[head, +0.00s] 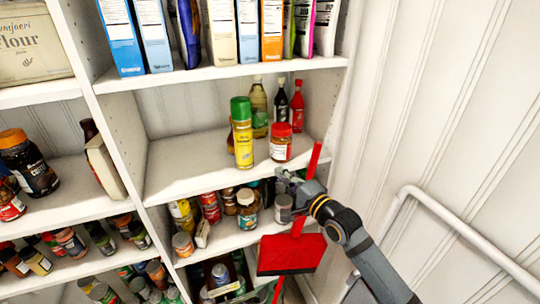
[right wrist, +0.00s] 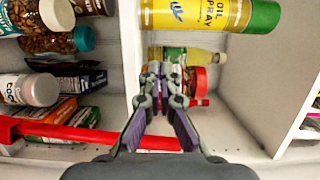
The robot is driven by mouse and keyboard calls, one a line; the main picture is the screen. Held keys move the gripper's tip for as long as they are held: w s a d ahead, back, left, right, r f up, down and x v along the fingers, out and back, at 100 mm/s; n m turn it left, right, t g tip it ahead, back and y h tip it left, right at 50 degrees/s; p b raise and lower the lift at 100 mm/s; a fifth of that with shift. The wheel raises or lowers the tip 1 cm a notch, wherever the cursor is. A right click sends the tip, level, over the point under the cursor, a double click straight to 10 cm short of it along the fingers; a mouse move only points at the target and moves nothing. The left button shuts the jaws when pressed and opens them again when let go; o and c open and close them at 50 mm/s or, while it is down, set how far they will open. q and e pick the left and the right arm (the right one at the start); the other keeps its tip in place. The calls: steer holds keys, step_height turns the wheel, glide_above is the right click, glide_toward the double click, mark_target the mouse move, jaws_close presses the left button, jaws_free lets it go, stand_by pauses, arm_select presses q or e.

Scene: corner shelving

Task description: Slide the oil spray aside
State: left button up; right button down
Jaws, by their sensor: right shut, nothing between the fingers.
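The oil spray (head: 242,133) is a yellow can with a green cap. It stands upright near the front of the middle shelf (head: 185,170). In the right wrist view, which is turned sideways, the oil spray (right wrist: 205,14) lies across the top edge and is partly cut off. My right gripper (head: 284,179) is at the front edge of that shelf, to the right of the can and lower. In the right wrist view its fingers (right wrist: 160,72) are together and empty, apart from the can. My left gripper is not in view.
A jar with a red lid (head: 281,143) stands right of the can, with several bottles (head: 259,106) behind. A red dustpan (head: 290,254) with a long handle is close to my right gripper. The shelf left of the can is bare. Jars and cans fill the shelf below.

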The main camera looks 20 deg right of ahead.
mark_target(262, 167)
steer(key=x, duration=0.9)
steer(key=shift+w+a, duration=0.15)
steer(key=shift+w, duration=0.05)
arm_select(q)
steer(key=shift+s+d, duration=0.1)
arm_select(e)
steer(key=shift+w+a+f, duration=0.1)
steer(key=shift+w+a, duration=0.1)
steer(key=shift+w, duration=0.2)
